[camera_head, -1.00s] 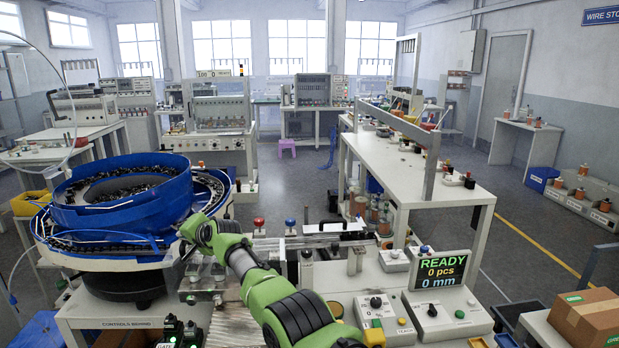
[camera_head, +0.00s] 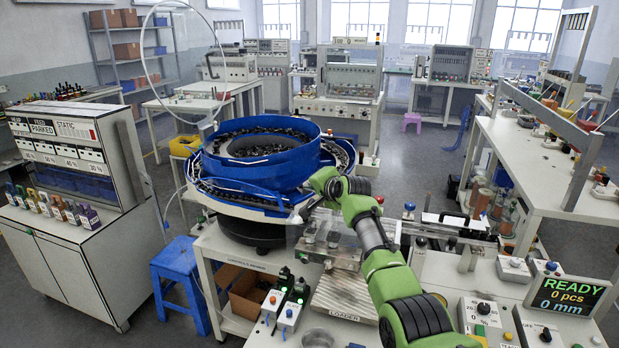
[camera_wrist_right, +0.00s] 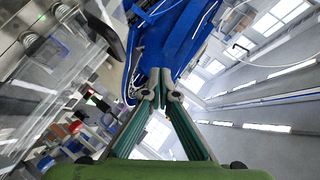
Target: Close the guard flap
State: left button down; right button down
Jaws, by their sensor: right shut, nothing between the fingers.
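A clear panel that looks like the guard flap (camera_head: 318,236) stands over the metal track beside the blue bowl feeder (camera_head: 235,185). Its edges are faint and I cannot tell how far open it is. A clear panel also shows at the left of the right wrist view (camera_wrist_right: 35,95). My right gripper (camera_head: 298,215) is at the bowl's right rim, just up and left of the panel. I cannot tell whether it touches either. In the right wrist view its fingertips (camera_wrist_right: 163,78) meet with nothing between them, in front of the blue bowl wall. My left gripper is out of view.
A ribbed loader plate (camera_head: 342,297) and two small switch boxes (camera_head: 290,315) lie in front of the track. A READY display (camera_head: 566,293) stands at the right. A blue stool (camera_head: 180,265) and a white cabinet (camera_head: 75,260) stand at the left, with floor between.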

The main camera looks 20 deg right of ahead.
jog(key=s+a+r+b, duration=0.1)
jog(key=s+a+r, duration=0.1)
jog(key=s+r, duration=0.2)
jog(key=s+f+n+g+h, duration=0.1)
jog(key=s+f+n+g, duration=0.5)
jog(key=s+f, duration=2.1)
jog(key=s+a+f+n+g, duration=0.15)
jog(key=s+n, duration=0.25)
jog(key=s, duration=1.2)
jog(key=s+a+f+n+g, duration=0.1)
jog(key=s+f+n+g, duration=0.2)
jog(key=s, duration=1.2)
notch_tip(320, 180, down, 28)
jog(key=s+b, duration=0.2)
jog(key=s+d+f+n+g+b, duration=0.1)
jog(key=s+d+f, duration=0.2)
jog(key=s+f, duration=1.3)
notch_tip(320, 180, down, 2)
jog(key=shift+s+f+g+h+b, duration=0.1)
jog(key=shift+s+g+h+b, duration=0.2)
jog(key=shift+s+g+b, duration=0.1)
